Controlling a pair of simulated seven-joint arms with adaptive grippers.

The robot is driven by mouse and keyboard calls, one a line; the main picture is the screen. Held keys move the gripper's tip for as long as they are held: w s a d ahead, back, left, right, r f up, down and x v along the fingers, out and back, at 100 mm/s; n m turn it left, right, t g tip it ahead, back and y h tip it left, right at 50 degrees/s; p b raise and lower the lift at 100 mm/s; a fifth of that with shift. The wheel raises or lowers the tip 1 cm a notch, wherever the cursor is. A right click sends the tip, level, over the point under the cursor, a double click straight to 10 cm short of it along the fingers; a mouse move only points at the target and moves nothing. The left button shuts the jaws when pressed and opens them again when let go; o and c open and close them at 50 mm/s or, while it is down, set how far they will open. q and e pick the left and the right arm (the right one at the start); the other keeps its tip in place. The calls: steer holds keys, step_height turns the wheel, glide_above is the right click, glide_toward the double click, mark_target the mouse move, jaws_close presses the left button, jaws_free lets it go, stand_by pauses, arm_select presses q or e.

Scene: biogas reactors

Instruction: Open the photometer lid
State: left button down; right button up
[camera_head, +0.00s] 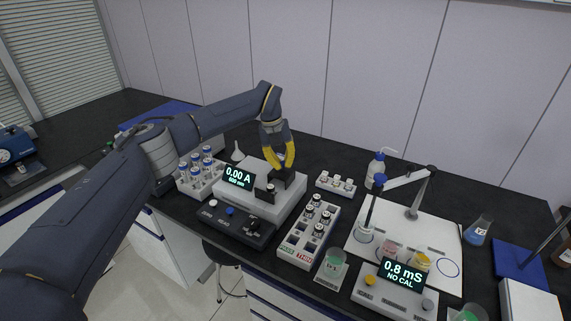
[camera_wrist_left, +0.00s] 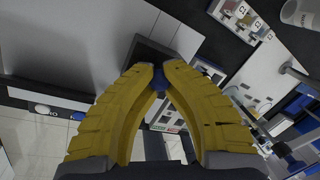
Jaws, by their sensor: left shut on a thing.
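The photometer (camera_head: 236,195) is a white box on the dark bench, with a display reading 0.00 A, 600 nm. Its dark lid (camera_head: 287,180) is at the right of its top, directly under my left gripper (camera_head: 283,165); in the wrist view the lid (camera_wrist_left: 152,48) is a dark square just beyond the fingertips. The lid looks raised, but its exact angle is hard to tell. My left gripper's yellow fingers (camera_wrist_left: 158,70) converge on a small blue knob (camera_wrist_left: 159,80) at the lid, largely hidden between them. My right gripper is not in view.
A rack of blue-capped vials (camera_head: 199,172) stands left of the photometer. A white vial rack (camera_head: 306,231) stands close to its right, with a small rack (camera_head: 336,184) behind. A black control panel (camera_head: 235,224) lies in front. A conductivity meter (camera_head: 394,289) is farther right.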

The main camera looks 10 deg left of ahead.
mark_target(276, 171)
arm_select(q)
steer(key=c, duration=1.2)
jaws_free()
steer(key=shift+d, duration=0.1)
steer(key=shift+c, duration=0.2)
step_height(276, 171, up, 12)
steer(key=a, duration=0.2)
steer(key=shift+s+a, duration=0.15)
steer(key=shift+s, duration=0.15)
steer(key=shift+f, duration=0.1)
